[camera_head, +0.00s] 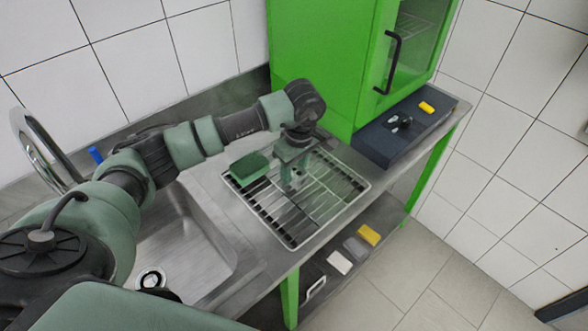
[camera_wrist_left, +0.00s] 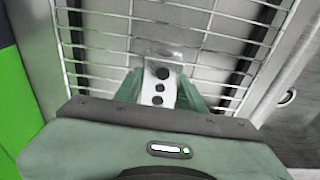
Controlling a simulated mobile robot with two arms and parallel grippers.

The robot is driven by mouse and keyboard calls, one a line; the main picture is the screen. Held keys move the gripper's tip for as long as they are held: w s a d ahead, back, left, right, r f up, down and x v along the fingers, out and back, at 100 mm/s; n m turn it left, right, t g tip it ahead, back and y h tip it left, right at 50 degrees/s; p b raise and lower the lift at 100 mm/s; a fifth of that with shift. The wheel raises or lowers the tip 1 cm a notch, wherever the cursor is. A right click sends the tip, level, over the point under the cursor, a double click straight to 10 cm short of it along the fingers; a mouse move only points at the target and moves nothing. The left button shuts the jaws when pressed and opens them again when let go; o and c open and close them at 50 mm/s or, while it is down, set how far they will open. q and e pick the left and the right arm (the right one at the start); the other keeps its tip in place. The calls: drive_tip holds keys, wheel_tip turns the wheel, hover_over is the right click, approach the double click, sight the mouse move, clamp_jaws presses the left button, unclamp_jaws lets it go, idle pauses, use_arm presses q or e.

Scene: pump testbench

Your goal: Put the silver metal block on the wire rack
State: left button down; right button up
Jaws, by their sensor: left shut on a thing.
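The silver metal block (camera_head: 297,182) is between the fingers of my left gripper (camera_head: 292,172), over the wire rack (camera_head: 344,206). In the left wrist view the silver metal block (camera_wrist_left: 159,84) shows its face with several dark round holes, held between the green fingers of the left gripper (camera_wrist_left: 158,92). The bars of the wire rack (camera_wrist_left: 100,49) lie beyond it in that view. I cannot tell whether the block touches the bars. My right gripper is not in view.
A green block-shaped item (camera_head: 249,167) lies on the rack's left part, close to my gripper. A sink (camera_head: 190,240) with a faucet (camera_head: 38,150) is left. A green cabinet (camera_head: 325,65) stands behind. The rack's front and right parts are clear.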

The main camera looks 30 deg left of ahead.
sight(298, 172)
use_arm(q)
drive_tip(key=c, duration=0.8)
unclamp_jaws()
drive_tip(key=shift+f, duration=0.1)
drive_tip(key=shift+c, duration=0.2)
drive_tip(key=shift+r+p, duration=0.3)
drive_tip(key=shift+p, duration=0.05)
drive_tip(key=shift+r+b, duration=0.35)
wheel_tip(298, 172, up, 11)
drive_tip(key=d+b, duration=0.1)
drive_tip(key=b, duration=0.2)
drive_tip(key=shift+s+d, duration=0.2)
drive_tip(key=shift+s, duration=0.05)
